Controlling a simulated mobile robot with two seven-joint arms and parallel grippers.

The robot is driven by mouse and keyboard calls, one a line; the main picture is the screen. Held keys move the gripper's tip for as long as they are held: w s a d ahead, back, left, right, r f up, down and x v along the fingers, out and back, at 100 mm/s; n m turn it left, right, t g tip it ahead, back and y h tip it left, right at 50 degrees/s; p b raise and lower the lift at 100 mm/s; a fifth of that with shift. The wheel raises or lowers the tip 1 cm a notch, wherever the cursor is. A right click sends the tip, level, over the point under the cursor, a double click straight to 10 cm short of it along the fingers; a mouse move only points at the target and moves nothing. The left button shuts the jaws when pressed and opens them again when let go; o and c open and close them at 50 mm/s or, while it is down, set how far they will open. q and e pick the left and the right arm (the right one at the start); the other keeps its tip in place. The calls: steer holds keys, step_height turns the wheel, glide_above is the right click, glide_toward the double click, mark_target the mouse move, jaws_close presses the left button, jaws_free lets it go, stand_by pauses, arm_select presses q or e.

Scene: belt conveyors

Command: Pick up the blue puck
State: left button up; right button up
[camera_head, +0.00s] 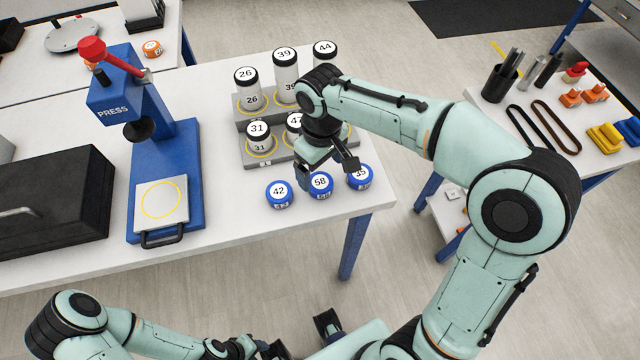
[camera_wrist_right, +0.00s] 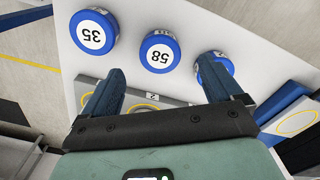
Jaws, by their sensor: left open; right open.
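Three blue pucks with white number labels lie in a row near the table's front edge: 42 (camera_head: 279,194), 58 (camera_head: 320,184) and 35 (camera_head: 359,176). My right gripper (camera_head: 331,166) is open and empty, just above and behind the row, partly overlapping 58 in the head view. In the right wrist view, my right gripper's open fingers (camera_wrist_right: 160,83) point toward puck 58 (camera_wrist_right: 160,52), which appears beyond and between them. Puck 35 (camera_wrist_right: 92,30) is clear to the left there; the third puck (camera_wrist_right: 205,64) is partly hidden by a finger. My left gripper (camera_head: 262,348) is low at the bottom, away from the pucks.
A grey stepped rack (camera_head: 244,118) with numbered cylinders stands just behind the pucks. A blue press (camera_head: 150,150) with a red knob and a black case (camera_head: 55,200) are on the left. A side table (camera_head: 548,95) with tools is on the right. Table space left of 42 is clear.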

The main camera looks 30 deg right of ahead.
mark_target(321, 182)
steer(key=shift+w+f, duration=0.1)
steer(key=shift+f, duration=0.55)
step_height(321, 182, down, 5)
steer(key=shift+f+b, duration=0.1)
steer(key=shift+b, duration=0.2)
steer(key=c, duration=1.2)
